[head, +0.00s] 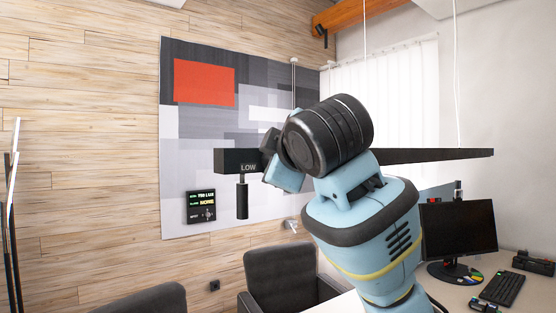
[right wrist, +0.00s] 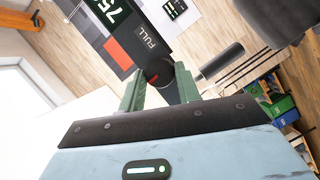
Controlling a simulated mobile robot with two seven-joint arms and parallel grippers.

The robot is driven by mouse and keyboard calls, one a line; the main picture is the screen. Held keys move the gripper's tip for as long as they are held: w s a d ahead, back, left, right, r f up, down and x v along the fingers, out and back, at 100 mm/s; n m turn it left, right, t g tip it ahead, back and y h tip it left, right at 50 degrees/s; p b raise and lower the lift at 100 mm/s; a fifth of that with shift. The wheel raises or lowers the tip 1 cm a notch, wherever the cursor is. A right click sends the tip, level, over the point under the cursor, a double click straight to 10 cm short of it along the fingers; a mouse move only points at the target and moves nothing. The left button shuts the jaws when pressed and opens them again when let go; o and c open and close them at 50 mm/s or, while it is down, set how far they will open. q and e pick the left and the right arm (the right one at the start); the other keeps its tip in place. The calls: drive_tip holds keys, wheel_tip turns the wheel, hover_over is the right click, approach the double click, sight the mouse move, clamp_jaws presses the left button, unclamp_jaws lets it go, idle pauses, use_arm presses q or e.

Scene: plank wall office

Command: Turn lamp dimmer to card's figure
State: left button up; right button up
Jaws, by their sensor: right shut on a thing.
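The lamp's dark bar (head: 440,155) hangs across the head view. The dimmer housing (head: 226,161) at its left end shows "LOW", and a dark cylindrical handle (head: 242,199) hangs below. In the right wrist view the housing shows "FULL" (right wrist: 145,36). My right gripper (right wrist: 160,88) is shut on the dark round dimmer knob (right wrist: 159,71), with a green finger on each side. In the head view my wrist hides the knob and fingers. Green digits "75" (right wrist: 110,12) show on a dark face, cut by the frame edge. I cannot identify a separate card. My left gripper is out of view.
A small black wall panel (head: 201,206) has lit text, seemingly a lux figure and "MORE". Behind are a wall picture (head: 185,130) and a grey chair (head: 281,274). A monitor (head: 458,231) and keyboard (head: 502,288) stand on the desk at right.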

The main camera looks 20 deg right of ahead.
drive_tip(key=shift+m, duration=0.3)
idle(0.4)
drive_tip(key=o, duration=1)
drive_tip(key=shift+s, duration=0.1)
drive_tip(key=shift+s+r, duration=0.25)
drive_tip(key=shift+s, duration=1)
drive_tip(key=shift+s+r, duration=0.25)
drive_tip(key=shift+s, duration=0.95)
drive_tip(key=shift+s+r, duration=0.25)
drive_tip(key=shift+s, duration=1)
